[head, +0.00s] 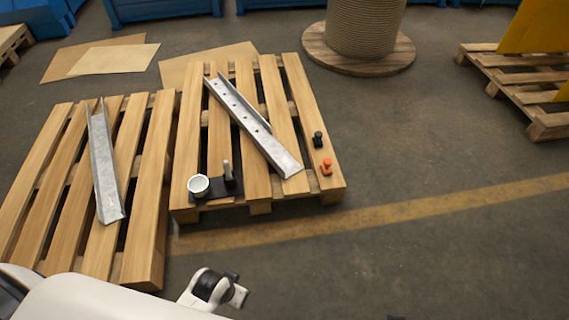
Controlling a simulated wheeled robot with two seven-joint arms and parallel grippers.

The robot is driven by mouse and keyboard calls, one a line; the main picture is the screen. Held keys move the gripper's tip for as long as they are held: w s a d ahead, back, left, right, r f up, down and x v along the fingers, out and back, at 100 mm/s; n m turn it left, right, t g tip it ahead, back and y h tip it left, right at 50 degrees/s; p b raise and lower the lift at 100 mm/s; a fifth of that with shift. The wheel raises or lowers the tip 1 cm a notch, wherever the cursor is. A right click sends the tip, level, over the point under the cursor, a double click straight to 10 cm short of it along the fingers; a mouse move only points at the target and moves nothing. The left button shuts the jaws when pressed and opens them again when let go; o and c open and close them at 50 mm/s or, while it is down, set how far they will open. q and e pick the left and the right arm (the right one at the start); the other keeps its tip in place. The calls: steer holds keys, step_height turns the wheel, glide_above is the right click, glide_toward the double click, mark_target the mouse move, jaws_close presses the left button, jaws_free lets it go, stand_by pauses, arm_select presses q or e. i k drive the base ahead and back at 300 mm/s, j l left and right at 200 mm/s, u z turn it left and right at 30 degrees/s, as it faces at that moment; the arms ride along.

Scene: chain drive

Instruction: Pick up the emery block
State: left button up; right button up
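I cannot tell for certain which object is the emery block. Small candidates stand on the right-hand wooden pallet (257,180): a small black piece (318,139) near its right edge, and a dark upright piece with a grey part (228,172) at the front left, by a black flat base (213,190). My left arm comes in from the lower left. Its end (215,289) shows as a small white and black part over the floor, in front of the pallets and apart from everything on them. Its fingers are not clear. My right gripper is not seen.
A white cup (198,185) and a small orange piece (326,168) are also on that pallet. Metal channels lie across the right pallet (253,125) and left pallet (103,165). A cable drum (363,25) stands behind.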

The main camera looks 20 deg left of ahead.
mark_target(325, 167)
steer(key=z, duration=0.5)
steer(key=i+j+z, duration=0.15)
steer(key=z, duration=0.15)
steer(key=i+j+z, duration=0.15)
steer(key=j+z, duration=0.15)
steer(key=j, duration=0.15)
steer(key=i+j+z, duration=0.1)
steer(key=j+z, duration=0.2)
